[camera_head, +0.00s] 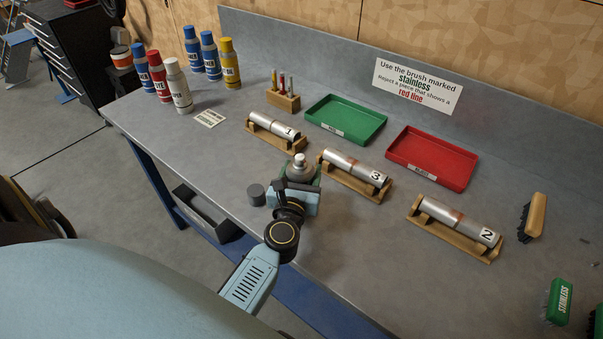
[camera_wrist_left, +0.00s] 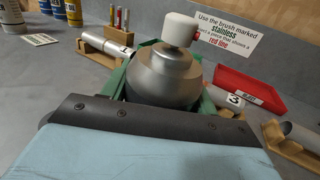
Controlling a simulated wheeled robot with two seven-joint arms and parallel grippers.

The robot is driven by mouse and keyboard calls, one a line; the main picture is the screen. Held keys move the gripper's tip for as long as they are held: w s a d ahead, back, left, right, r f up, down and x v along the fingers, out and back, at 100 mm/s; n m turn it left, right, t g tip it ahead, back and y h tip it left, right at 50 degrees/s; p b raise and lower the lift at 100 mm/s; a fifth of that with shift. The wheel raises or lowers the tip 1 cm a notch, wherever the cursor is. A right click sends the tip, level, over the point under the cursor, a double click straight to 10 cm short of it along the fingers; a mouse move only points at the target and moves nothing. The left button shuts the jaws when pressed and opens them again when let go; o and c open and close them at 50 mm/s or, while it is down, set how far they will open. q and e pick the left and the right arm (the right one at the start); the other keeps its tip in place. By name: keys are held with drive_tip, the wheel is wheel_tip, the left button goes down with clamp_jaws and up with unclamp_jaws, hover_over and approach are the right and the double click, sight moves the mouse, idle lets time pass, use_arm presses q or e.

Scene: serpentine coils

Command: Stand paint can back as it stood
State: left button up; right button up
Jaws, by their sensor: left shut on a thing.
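A spray paint can (camera_head: 300,163) with a silver domed top is at my left gripper (camera_head: 301,176), over the near middle of the bench. The left gripper is shut on it. In the left wrist view the can (camera_wrist_left: 163,76) shows a silver shoulder and a white nozzle, about upright, with green parts on both sides of it. The gripper body hides its lower part, so I cannot tell whether its base touches the bench. A short dark grey cylinder, like a cap (camera_head: 256,194), stands on the bench just left of the gripper. My right gripper is out of view.
Several paint cans stand at the back left, a yellow one (camera_head: 229,65) among them. A small card (camera_head: 210,118) lies in front of them. Wooden cradles with pipes (camera_head: 273,128), a green tray (camera_head: 345,118) and a red tray (camera_head: 432,158) lie behind and right. Bench left of the cap is clear.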

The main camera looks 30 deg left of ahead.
use_arm(q)
drive_tip(key=shift+f, duration=0.15)
drive_tip(key=o, duration=1.2)
drive_tip(key=shift+r, duration=0.25)
drive_tip(key=shift+b+v, duration=1.3)
drive_tip(key=shift+v, duration=4.7)
